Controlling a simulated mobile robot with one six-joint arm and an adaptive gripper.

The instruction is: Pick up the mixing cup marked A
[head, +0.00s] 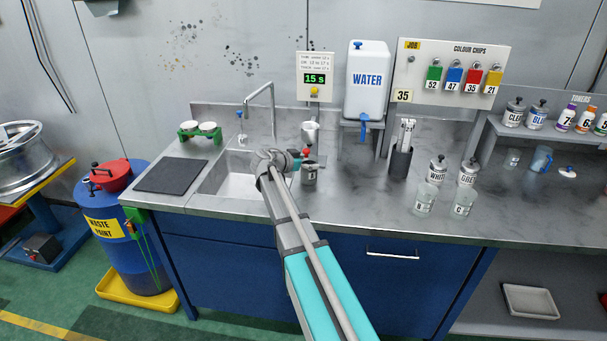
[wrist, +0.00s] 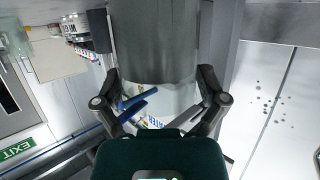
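In the head view my arm reaches over the counter to a small dark grey cup (head: 310,173) at the right edge of the sink. Its mark is too small to read as A. My gripper (head: 300,158) is at this cup. In the wrist view a grey, partly see-through cylinder (wrist: 158,45) stands between the two fingers of my gripper (wrist: 160,82). The fingers lie close along its sides; I cannot tell whether they press on it. Two clear cups, one marked B (head: 424,201) and another labelled cup (head: 463,204), stand farther right.
The sink (head: 225,178) and its tap (head: 262,95) are left of the gripper. The water tank (head: 368,80) stands behind on a bracket. A dark holder (head: 400,163) and labelled tins (head: 437,170) stand to the right.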

